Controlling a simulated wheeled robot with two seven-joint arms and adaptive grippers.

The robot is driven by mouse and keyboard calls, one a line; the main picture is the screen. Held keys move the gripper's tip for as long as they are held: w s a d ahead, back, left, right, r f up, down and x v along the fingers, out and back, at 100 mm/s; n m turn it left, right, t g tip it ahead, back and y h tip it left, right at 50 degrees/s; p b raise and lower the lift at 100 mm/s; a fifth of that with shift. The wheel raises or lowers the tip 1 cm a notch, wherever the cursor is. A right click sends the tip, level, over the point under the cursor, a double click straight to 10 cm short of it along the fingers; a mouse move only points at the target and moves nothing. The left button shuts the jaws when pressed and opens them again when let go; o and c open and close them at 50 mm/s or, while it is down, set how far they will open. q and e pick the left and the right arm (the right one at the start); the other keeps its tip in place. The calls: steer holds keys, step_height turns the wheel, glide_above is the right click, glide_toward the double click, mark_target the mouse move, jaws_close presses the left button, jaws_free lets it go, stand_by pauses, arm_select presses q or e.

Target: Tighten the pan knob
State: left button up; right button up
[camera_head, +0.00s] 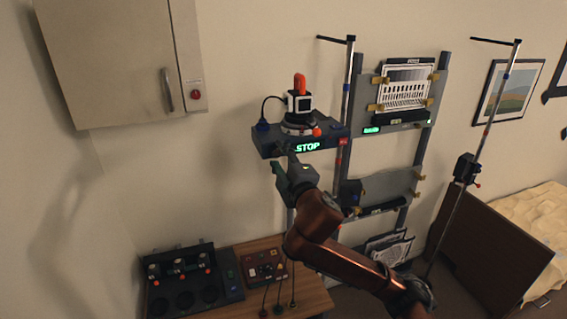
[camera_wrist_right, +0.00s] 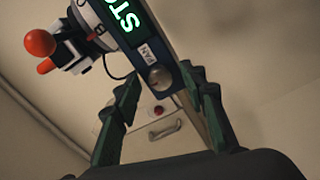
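The pan knob (camera_wrist_right: 158,77) is a round silver knob beside a "PAN" label on the dark device, as the right wrist view shows. In the head view it is hidden or too small to pick out. The device (camera_head: 268,143) is a dark wall-side unit with a lit green "STOP" display (camera_head: 307,146). My right gripper (camera_head: 285,155) is just below and in front of the device. In the right wrist view its green fingers (camera_wrist_right: 161,80) are spread, one on each side of the knob, with gaps visible. My left gripper is not in view.
A camera-like head (camera_head: 298,103) with orange parts sits on the device. Metal rails with trays (camera_head: 405,125) stand to its right. A wall cabinet (camera_head: 110,60) hangs at upper left. A wooden table (camera_head: 312,296) with control boxes is below.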

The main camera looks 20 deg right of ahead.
steer(key=s, duration=1.1)
steer(key=shift+s+d, duration=0.2)
steer(key=shift+s, duration=0.2)
